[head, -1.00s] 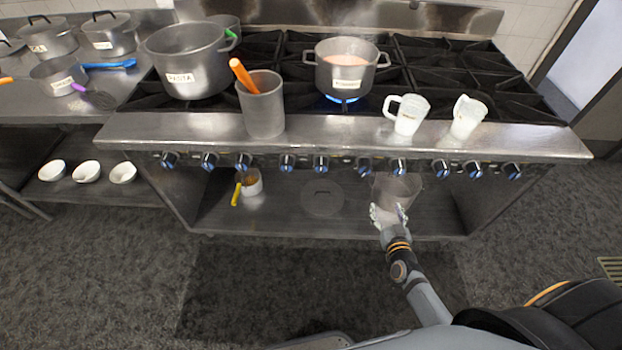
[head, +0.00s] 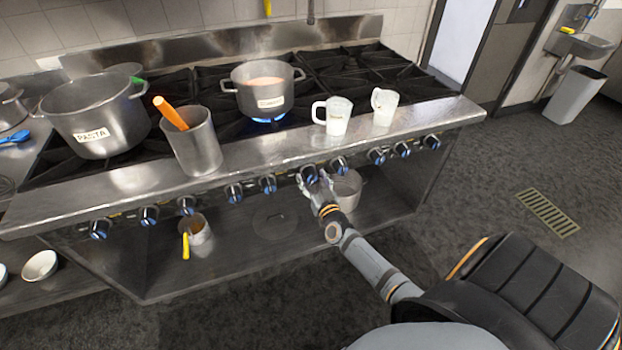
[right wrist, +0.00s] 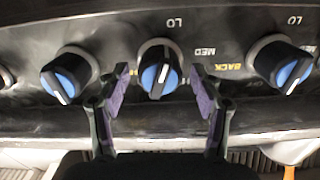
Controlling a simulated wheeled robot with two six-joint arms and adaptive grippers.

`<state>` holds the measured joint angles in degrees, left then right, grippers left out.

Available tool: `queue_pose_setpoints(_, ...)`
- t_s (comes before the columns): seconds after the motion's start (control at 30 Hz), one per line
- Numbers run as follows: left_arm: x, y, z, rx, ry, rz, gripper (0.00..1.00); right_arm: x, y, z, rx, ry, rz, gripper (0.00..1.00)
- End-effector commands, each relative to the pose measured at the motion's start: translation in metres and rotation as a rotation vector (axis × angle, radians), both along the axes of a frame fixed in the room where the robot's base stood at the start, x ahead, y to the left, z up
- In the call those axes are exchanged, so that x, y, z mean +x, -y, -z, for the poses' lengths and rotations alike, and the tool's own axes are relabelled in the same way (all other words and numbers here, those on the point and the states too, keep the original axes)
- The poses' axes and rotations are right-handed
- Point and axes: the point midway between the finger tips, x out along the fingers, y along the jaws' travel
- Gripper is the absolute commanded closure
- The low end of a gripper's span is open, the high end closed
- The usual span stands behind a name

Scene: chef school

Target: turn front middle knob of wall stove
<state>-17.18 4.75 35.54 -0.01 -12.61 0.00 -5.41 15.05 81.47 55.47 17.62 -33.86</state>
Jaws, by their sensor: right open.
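The wall stove (head: 150,180) has a row of black knobs with blue faces along its front. In the head view my right gripper (head: 311,184) is at one knob (head: 309,174) a little right of the row's middle. The right wrist view shows this knob (right wrist: 158,76) centred between the two fingers of my right gripper (right wrist: 160,88). The gripper is open, with a gap on each side of the knob. My left gripper is not in view.
Neighbouring knobs (right wrist: 66,76) (right wrist: 282,66) sit close on both sides. A pot (head: 265,88) stands over a blue flame. Two white jugs (head: 338,120) (head: 384,108) and a grey container with an orange handle (head: 196,150) stand near the stove's front edge. A pot (head: 347,188) is on the shelf below.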

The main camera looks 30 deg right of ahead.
Motion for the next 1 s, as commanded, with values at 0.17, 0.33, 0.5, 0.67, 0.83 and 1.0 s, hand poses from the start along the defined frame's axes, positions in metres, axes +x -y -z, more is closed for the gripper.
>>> queue_pose_setpoints(0.17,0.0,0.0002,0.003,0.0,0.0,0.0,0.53,0.0107,0.0028,0.0,0.0,0.0,0.0,0.34)
queue_pose_setpoints(0.33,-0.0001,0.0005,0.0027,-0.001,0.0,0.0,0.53,0.0109,0.0028,-0.0002,0.0,0.0,0.0,0.34)
queue_pose_setpoints(0.5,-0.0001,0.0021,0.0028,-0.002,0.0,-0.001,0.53,0.0107,0.0028,-0.0001,-0.001,0.0,0.0,0.5)
queue_pose_setpoints(0.67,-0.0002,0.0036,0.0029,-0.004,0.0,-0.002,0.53,0.0106,0.0028,-0.0001,-0.001,0.0,0.0,0.72)
queue_pose_setpoints(0.83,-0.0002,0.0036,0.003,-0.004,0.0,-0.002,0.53,0.0106,0.0027,-0.0001,0.0,0.0,0.0,0.89)
queue_pose_setpoints(1.0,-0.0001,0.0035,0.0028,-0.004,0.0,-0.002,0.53,0.0106,0.0027,0.0,0.015,0.004,0.0,0.89)
